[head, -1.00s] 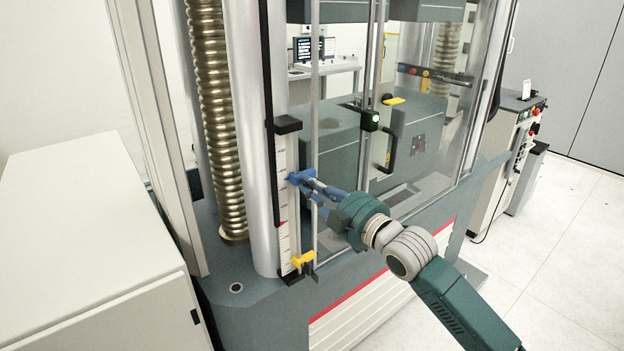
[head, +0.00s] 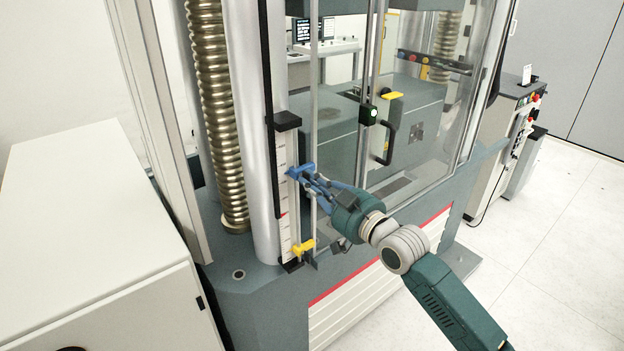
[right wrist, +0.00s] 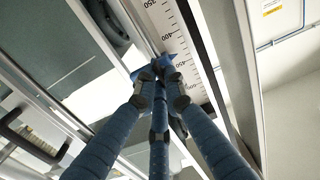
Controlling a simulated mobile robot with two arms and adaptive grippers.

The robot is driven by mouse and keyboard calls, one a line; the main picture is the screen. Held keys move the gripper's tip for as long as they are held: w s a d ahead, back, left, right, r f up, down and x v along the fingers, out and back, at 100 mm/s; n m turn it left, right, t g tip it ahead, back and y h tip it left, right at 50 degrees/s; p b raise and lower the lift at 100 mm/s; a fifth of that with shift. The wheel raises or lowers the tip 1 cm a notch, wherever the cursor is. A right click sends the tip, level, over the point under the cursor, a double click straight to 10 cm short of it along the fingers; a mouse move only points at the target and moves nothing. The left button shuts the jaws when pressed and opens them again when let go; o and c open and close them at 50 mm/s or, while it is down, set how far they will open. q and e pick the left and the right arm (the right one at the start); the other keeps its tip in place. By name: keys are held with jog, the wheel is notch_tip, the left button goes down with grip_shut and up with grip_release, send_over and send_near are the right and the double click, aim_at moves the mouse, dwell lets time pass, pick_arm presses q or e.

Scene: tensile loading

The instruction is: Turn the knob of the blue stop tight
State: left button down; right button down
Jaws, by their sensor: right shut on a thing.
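The blue stop (head: 300,171) sits on the white upright scale (head: 282,205) at the front of the testing machine. My right gripper (head: 311,180) reaches it from the right, with its blue fingers shut on the stop's knob. In the right wrist view the fingertips (right wrist: 158,88) meet just in front of the blue stop (right wrist: 168,64), beside the scale's printed numbers. The fingers hide the knob itself, so its turn angle cannot be told. My left gripper is not in view.
A yellow stop (head: 303,248) sits lower on the same scale. A thin metal post (head: 314,110) stands right beside the blue stop. A clear guard door with a black handle (head: 389,143) is behind my right gripper. A white cabinet (head: 90,240) fills the left.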

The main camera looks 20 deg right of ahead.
dwell(0.5)
jog(key=c, duration=1.8)
grip_release()
jog(key=v, duration=1.2)
